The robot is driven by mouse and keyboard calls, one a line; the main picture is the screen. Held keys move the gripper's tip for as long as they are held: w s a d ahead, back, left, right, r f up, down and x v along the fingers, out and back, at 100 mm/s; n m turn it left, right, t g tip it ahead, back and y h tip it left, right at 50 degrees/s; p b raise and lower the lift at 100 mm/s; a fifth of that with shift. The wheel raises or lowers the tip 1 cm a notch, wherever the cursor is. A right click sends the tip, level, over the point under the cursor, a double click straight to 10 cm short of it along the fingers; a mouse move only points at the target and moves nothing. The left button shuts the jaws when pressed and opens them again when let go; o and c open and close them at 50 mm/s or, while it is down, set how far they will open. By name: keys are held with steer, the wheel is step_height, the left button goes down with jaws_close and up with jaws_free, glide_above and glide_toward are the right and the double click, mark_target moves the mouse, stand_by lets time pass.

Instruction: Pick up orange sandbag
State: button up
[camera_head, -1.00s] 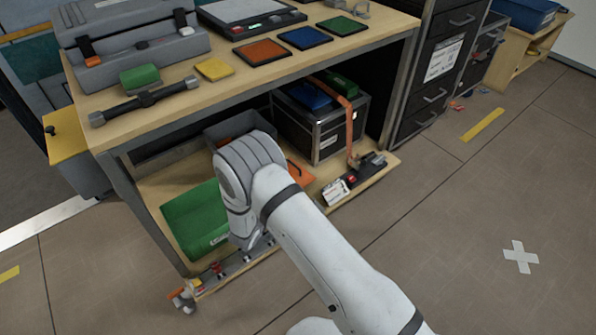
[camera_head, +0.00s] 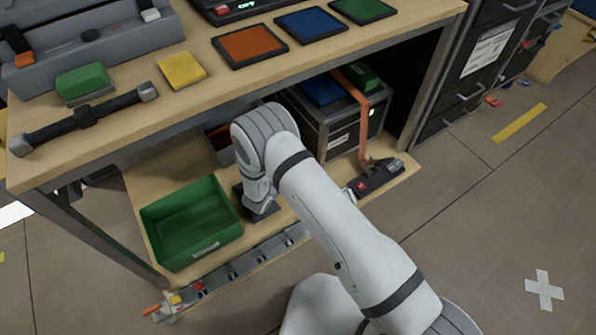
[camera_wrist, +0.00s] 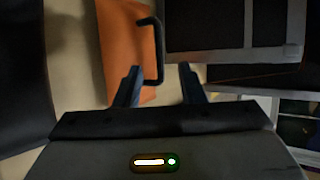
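The orange sandbag (camera_wrist: 127,45) shows in the wrist view as a flat orange shape with a thin black handle (camera_wrist: 158,50) at its right edge. My gripper (camera_wrist: 160,68) is open, its two dark fingers apart. The handle's lower end appears between the fingertips in the picture; I cannot tell whether it touches them or how deep it lies. In the head view my arm reaches under the bench to the lower shelf, and it hides the sandbag and my fingers.
On the lower shelf (camera_head: 146,195), a green bin (camera_head: 190,226) stands left of my arm and a dark case (camera_head: 335,130) right of it. The case also appears close in the wrist view (camera_wrist: 232,50). The bench top (camera_head: 215,62) overhangs. The floor at right is mostly clear.

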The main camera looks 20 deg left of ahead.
steer(key=b+x, duration=0.2)
steer(key=x, duration=0.4)
steer(key=shift+a+b, duration=0.2)
steer(key=shift+b, duration=0.1)
steer(key=shift+s, duration=0.15)
jaws_close()
stand_by(0.8)
steer(key=shift+r, duration=0.1)
